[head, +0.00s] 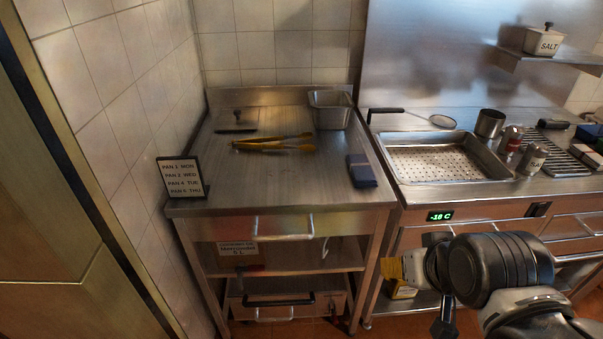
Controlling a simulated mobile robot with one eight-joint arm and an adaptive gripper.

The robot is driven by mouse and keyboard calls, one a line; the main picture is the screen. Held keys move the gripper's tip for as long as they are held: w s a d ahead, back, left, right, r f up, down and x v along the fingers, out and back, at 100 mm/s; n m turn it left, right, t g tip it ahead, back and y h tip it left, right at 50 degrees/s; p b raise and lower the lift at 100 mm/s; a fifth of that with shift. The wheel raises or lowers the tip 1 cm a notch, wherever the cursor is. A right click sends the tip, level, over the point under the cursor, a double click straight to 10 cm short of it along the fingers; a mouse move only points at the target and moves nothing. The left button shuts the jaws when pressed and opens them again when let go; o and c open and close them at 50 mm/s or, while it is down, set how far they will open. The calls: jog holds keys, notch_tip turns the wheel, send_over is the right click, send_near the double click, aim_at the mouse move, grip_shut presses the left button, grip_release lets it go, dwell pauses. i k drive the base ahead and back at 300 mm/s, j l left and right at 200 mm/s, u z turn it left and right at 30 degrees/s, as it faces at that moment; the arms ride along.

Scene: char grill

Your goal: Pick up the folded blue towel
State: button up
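A folded dark blue towel (361,171) lies on the steel worktable (240,185), near its right edge. My gripper (416,267) is at the lower right, in front of the counter. It is below and to the right of the towel and clear of it. Its fingers are small and seen from a poor angle, so I cannot tell whether they are open or shut. A yellowish patch (391,268) shows beside its tip; I cannot tell whether they touch.
Yellow-handled tongs (273,144) and a steel pan (331,110) are on the worktable. A sign (182,178) stands at its left front. A perforated tray (433,163), shakers (532,158) and another dark blue item (589,132) are on the right counter. The worktable's front middle is clear.

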aim_at(363, 176)
jog(key=i+j, duration=0.55)
jog(key=j, duration=0.15)
jog(key=i+j, duration=0.6)
jog(key=j+z, duration=0.05)
